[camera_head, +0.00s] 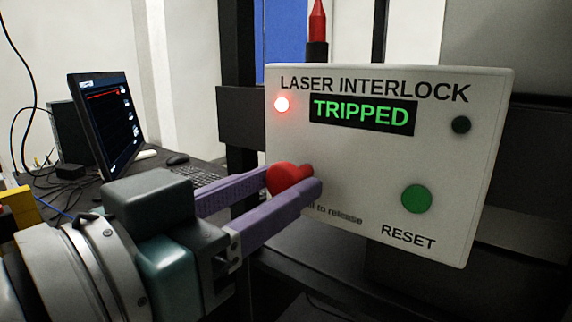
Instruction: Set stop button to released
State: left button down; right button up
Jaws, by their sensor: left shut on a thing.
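The laser interlock panel (340,150) is a white box facing me, slightly tilted in the view. Its display (362,113) reads TRIPPED in green, and a red lamp (281,104) at its upper left is lit. The red stop button (287,177) sits at the panel's lower left. My left gripper (292,186) has its purple fingers on both sides of the button and is shut on it. The fingers hide part of the button and part of the label below, which ends in "to release". My right gripper is not in view.
A green RESET button (416,198) and a dark round lamp (461,125) are on the panel's right side. A monitor (108,120), keyboard (206,178) and mouse (177,159) stand on a dark desk at the left. Dark frame posts stand behind the panel.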

pick_arm(q)
jog(key=c, duration=0.7)
grip_release()
jog(key=shift+c, duration=0.2)
jog(key=shift+o, duration=0.7)
jog(key=shift+s+a, duration=0.1)
jog(key=shift+s, duration=0.05)
jog(key=shift+o, duration=1.2)
jog(key=v, duration=1)
